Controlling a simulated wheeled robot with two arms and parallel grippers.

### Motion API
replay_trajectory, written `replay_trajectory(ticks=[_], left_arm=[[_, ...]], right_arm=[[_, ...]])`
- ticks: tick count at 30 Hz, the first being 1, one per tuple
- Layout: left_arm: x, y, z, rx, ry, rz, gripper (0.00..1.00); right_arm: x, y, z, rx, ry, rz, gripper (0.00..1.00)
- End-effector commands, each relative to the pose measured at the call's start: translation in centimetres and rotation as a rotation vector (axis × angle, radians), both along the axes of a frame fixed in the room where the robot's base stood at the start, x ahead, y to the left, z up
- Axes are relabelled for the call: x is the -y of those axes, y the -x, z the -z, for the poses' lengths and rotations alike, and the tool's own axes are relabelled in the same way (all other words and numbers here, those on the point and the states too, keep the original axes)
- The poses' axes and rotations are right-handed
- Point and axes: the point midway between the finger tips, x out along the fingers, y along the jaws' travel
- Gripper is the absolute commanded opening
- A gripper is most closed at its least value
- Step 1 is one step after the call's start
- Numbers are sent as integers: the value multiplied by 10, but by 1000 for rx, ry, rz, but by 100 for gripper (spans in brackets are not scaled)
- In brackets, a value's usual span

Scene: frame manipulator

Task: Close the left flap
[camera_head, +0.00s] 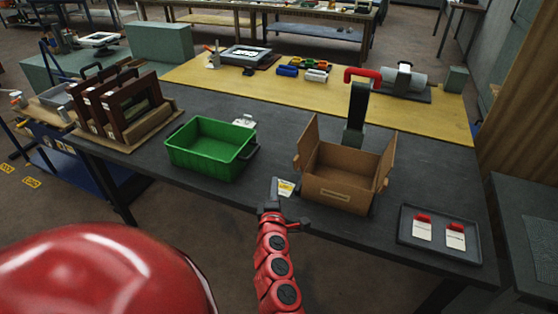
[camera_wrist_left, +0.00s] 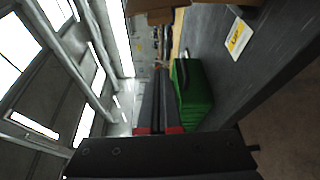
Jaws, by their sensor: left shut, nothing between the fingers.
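The open cardboard box (camera_head: 340,193) stands on the dark grey table, right of centre in the head view. Its left flap (camera_head: 307,143) sticks up and its right flap (camera_head: 386,164) also stands open, tilted outward. My left gripper (camera_head: 274,188) is at the table's front edge, to the left of the box and apart from the left flap. In the left wrist view the two dark fingers (camera_wrist_left: 158,100) are together with nothing between them. Brown cardboard (camera_wrist_left: 235,4) shows at the top edge of that view, mostly cut off. My right gripper is not in view.
A green bin (camera_head: 192,158) stands left of the box, also in the wrist view (camera_wrist_left: 196,96). A yellow-white card (camera_head: 286,188) lies beside my gripper. A dark tray (camera_head: 439,247) is at the right. A red-handled tool (camera_head: 357,115) stands behind the box.

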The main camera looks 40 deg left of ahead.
Motion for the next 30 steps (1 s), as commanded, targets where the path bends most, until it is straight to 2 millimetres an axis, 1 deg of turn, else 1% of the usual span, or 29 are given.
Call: replay_trajectory(ticks=[3, 8, 21, 22, 26, 28, 30], left_arm=[[-1, -3, -4, 22, 60, 26, 0], [-7, -12, -4, 27, 68, 31, 0], [-44, -69, -2, 23, 62, 31, 0], [-45, -74, -2, 24, 63, 34, 0], [-55, -88, 0, 21, 62, 32, 0], [-41, -91, -4, 22, 66, 36, 0], [-32, -92, -5, 22, 65, 32, 0]], right_arm=[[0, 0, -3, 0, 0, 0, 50], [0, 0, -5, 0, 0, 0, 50], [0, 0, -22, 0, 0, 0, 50], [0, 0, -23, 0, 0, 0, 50], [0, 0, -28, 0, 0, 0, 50], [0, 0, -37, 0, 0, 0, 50], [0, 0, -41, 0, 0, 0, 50]])
